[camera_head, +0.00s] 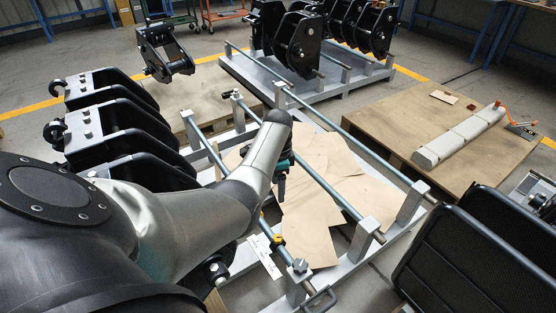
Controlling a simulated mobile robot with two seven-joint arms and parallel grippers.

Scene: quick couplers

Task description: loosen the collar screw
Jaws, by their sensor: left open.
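My left arm comes in from the left and reaches over the grey rack frame (241,259). The screw is too small to make out. My right gripper is not in view.
Black couplers (118,128) stand close at the left, more (299,42) at the back. A loose coupler (165,52) is at the upper left. Cardboard sheets (310,232) lie inside the frame. Black mesh panels (455,265) fill the lower right. A wooden pallet (395,128) carries a pale bar (458,137).

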